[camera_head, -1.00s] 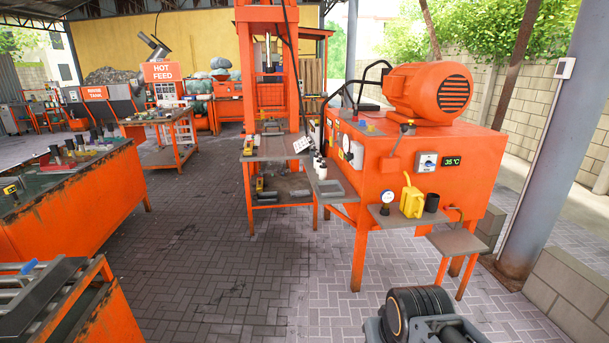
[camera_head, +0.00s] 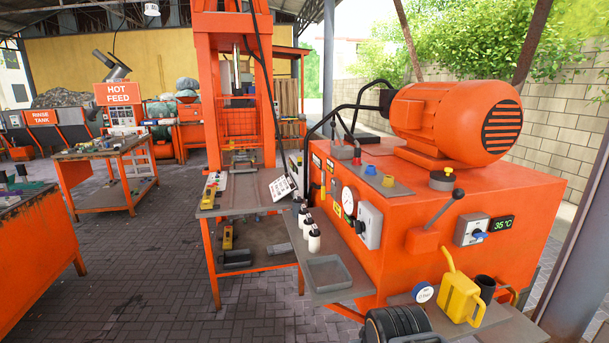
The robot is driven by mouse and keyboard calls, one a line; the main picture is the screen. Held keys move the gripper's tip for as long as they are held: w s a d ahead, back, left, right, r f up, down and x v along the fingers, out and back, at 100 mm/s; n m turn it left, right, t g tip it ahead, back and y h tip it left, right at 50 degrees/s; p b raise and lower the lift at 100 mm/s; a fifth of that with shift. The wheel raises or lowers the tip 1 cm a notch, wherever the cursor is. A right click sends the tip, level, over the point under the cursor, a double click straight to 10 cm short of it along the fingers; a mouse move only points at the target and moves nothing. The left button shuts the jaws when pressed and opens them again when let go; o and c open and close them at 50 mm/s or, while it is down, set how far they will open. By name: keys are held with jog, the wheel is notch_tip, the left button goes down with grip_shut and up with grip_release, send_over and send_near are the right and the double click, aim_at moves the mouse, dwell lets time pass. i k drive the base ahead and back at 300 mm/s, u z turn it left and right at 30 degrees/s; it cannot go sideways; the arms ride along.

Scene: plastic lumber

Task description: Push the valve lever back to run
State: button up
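The orange hydraulic unit (camera_head: 470,215) stands at the right. A lever (camera_head: 441,210) with a black knob sticks out of its front face and tilts up to the right; it may be the valve lever. Only a dark ribbed part of my arm shows at the bottom edge, in front of the unit. My gripper is not in view.
A front shelf holds a yellow can (camera_head: 460,298), a dark cup and a round gauge (camera_head: 423,293). A grey side shelf holds white bottles (camera_head: 314,240) and a tray (camera_head: 328,272). The orange press (camera_head: 234,75) stands left of the unit. Paved floor (camera_head: 140,280) is clear at left.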

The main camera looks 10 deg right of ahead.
aim_at(333, 124)
jog(key=i, duration=0.55)
jog(key=u, duration=0.85)
jog(key=i, duration=2.4)
jog(key=z, duration=0.95)
jog(key=i, duration=0.25)
jog(key=z, duration=0.15)
